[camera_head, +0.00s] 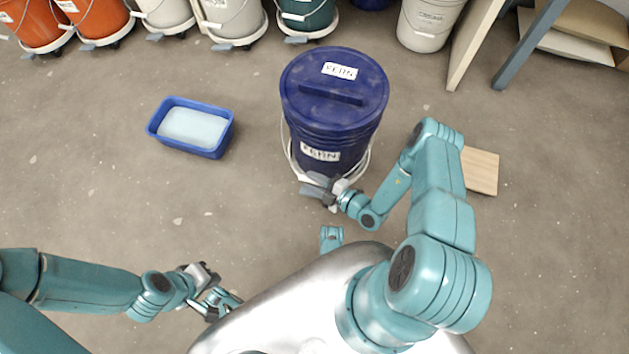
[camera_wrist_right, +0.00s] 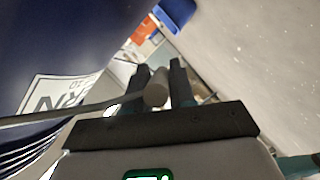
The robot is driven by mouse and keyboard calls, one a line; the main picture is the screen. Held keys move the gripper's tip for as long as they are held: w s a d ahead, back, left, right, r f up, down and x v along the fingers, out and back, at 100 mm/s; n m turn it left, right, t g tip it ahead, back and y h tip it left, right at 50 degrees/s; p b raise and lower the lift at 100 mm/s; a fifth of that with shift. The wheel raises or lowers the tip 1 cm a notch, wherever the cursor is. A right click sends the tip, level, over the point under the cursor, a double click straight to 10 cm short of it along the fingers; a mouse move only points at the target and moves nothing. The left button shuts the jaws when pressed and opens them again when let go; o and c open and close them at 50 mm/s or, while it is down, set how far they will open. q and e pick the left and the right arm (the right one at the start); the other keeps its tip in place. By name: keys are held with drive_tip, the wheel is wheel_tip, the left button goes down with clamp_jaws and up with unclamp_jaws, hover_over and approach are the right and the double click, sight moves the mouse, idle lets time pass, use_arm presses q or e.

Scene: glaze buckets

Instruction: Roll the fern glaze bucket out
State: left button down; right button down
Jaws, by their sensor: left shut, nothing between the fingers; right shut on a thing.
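The fern glaze bucket (camera_head: 335,125) is dark blue, upright and lidded, with FERN labels on its lid and side. It stands on a pale wheeled base at the centre of the head view. Its blue wall (camera_wrist_right: 70,45) fills the left of the right wrist view. My right gripper (camera_head: 325,190) is low at the bucket's near side. Its fingers (camera_wrist_right: 163,85) are shut on the grey grip of the bucket's wire handle (camera_wrist_right: 155,90), which hangs down toward me. My left gripper (camera_head: 225,302) is shut and empty near my body, well away from the bucket.
A blue tub (camera_head: 190,127) of pale liquid is on the floor left of the bucket. Several buckets on wheeled bases (camera_head: 235,20) line the back. A wooden board (camera_head: 481,170) lies to the right. Table legs (camera_head: 475,40) stand at upper right.

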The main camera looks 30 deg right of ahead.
use_arm(q)
drive_tip(key=shift+s, duration=0.1)
use_arm(e)
drive_tip(key=c, duration=1)
unclamp_jaws()
drive_tip(key=shift+c, duration=0.2)
use_arm(q)
wheel_tip(320, 180, up, 8)
drive_tip(key=s+d+p, duration=0.1)
drive_tip(key=p, duration=0.8)
drive_tip(key=shift+s+d+r+m+g, duration=0.25)
drive_tip(key=shift+s+m+g, duration=0.05)
drive_tip(key=shift+g, duration=0.1)
use_arm(e)
wheel_tip(320, 180, up, 20)
